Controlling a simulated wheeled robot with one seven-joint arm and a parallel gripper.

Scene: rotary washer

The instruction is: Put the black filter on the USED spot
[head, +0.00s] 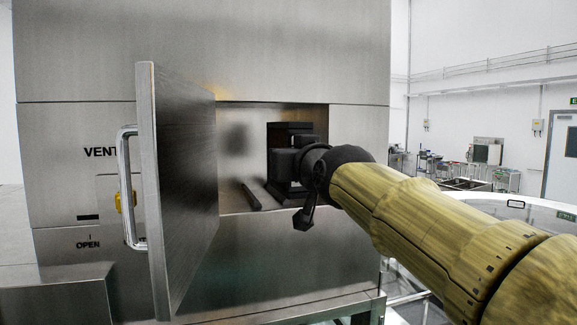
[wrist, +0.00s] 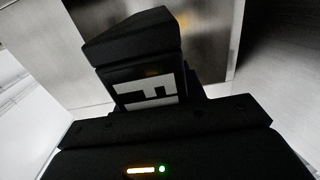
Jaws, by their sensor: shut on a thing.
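The black filter (wrist: 140,45) is a dark block with white lettering on its near face; it fills the upper middle of the wrist view. In the head view the filter (head: 290,133) shows as a dark boxy shape inside the open compartment of the steel washer. My gripper (head: 296,165) reaches into the compartment from the right and is shut on the filter. In the wrist view my gripper (wrist: 165,110) lies right against the filter's lower part, and its fingertips are hard to make out against the black. The USED spot is not in view.
The washer door (head: 180,190) stands wide open on the left, with a chrome handle (head: 128,185). A dark bar (head: 251,197) lies on the compartment floor (head: 236,202). The compartment walls are close around my gripper. A round white-rimmed structure (head: 515,204) stands at the right.

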